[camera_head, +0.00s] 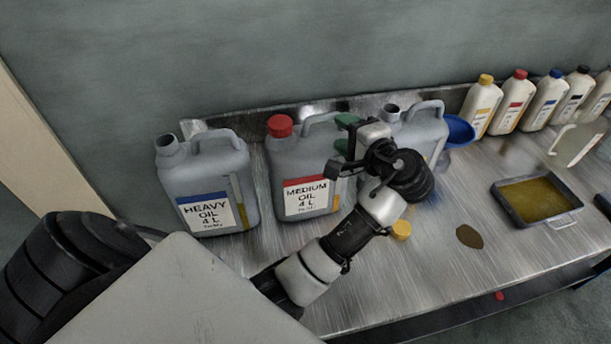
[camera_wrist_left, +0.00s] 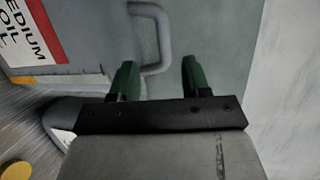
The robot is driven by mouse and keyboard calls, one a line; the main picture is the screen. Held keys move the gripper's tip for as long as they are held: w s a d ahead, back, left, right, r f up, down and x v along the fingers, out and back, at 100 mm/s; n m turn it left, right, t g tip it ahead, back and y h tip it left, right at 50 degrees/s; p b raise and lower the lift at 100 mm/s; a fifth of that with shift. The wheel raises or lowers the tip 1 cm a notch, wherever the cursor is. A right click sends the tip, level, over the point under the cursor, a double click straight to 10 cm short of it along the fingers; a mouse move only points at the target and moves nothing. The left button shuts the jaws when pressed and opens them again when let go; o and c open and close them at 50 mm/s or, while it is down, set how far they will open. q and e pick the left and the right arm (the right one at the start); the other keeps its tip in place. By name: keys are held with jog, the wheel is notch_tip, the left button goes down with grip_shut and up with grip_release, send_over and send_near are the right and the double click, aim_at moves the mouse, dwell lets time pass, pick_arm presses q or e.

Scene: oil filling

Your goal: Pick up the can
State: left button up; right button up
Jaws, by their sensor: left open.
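Three grey cans stand in a row on the metal table. The heavy oil can (camera_head: 205,190) has a blue-striped label and an open neck. The medium oil can (camera_head: 300,179) has a red cap and a red-striped label; it also shows in the left wrist view (camera_wrist_left: 85,50). The third can (camera_head: 428,136) is partly hidden behind my left arm. My left gripper (camera_head: 343,136) is open, with green fingertips near the medium can's handle. In the left wrist view, the handle (camera_wrist_left: 163,30) lies just ahead of the open fingers (camera_wrist_left: 158,80); contact cannot be told. My right gripper is not in view.
A blue funnel (camera_head: 459,130) is beside the third can. Several white bottles (camera_head: 514,104) line the back right. A tray of oil (camera_head: 537,212), a dark oil spot (camera_head: 469,237) and a yellow cap (camera_head: 401,230) are on the table. The front middle is mostly clear.

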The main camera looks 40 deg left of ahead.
aim_at(327, 118)
pick_arm(q)
jog(key=shift+x, duration=0.8)
jog(key=x, duration=0.1)
jog(key=p+x, duration=0.1)
jog(key=x, duration=0.1)
jog(key=p+x, duration=0.1)
jog(key=x, duration=0.1)
jog(key=shift+a+r, duration=0.2)
jog(key=shift+r, duration=0.1)
jog(key=shift+w+a+f, duration=0.15)
jog(key=shift+a, duration=0.1)
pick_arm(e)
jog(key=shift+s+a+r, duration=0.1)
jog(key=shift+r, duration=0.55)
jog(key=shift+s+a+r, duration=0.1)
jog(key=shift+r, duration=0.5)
pick_arm(q)
jog(key=shift+c, duration=0.4)
jog(key=c, duration=0.7)
grip_shut()
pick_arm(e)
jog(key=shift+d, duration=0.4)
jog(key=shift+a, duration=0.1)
